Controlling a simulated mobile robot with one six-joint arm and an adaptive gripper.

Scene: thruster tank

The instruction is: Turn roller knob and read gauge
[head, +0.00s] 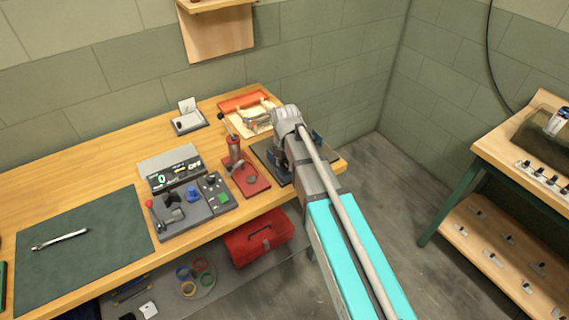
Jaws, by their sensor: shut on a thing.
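My gripper (281,157) is low over a dark plate (264,150) at the right end of the wooden bench. My own wrist and arm cover most of it, and its fingertips are hard to make out. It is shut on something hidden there. A dark blue part (317,138) shows just right of my wrist; I cannot tell whether it is a roller knob. No gauge face can be read in this view. A control console (182,207) with a joystick, a blue knob and a small display (174,175) stands left of my gripper.
A red pump-like device (236,153) on a red base stands close left of my gripper. An orange tray (243,100) lies behind. A green mat (75,250) bears a wrench (60,240). A red toolbox (258,240) is below. Open floor separates the right-hand table (505,150).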

